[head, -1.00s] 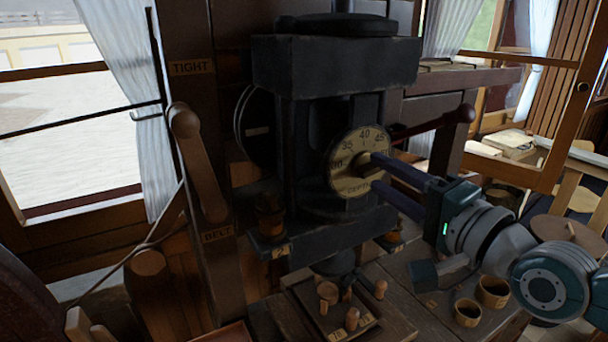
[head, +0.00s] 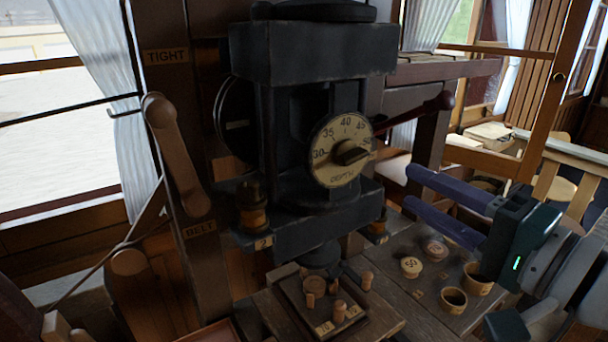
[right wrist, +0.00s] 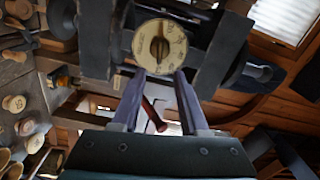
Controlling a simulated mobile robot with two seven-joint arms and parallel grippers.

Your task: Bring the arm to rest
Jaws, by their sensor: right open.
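My right gripper (head: 425,200) is at the right of the head view, with its two long purple fingers apart and nothing between them. It points left toward the machine and stands clear of the round depth dial (head: 333,170). The dial is cream with a dark knob, and its numbers include 30, 35, 40 and 45. In the right wrist view the open fingers (right wrist: 161,85) point at the dial (right wrist: 160,47), with a visible gap to it. My left gripper is not in view.
The dark machine (head: 310,55) fills the middle. A red-handled lever (head: 437,102) sticks out at its right. A wooden lever (head: 175,150) stands at the left. Below are a peg board (head: 300,295), wooden cups (head: 453,298) and a disc marked 50 (head: 411,267) on the bench.

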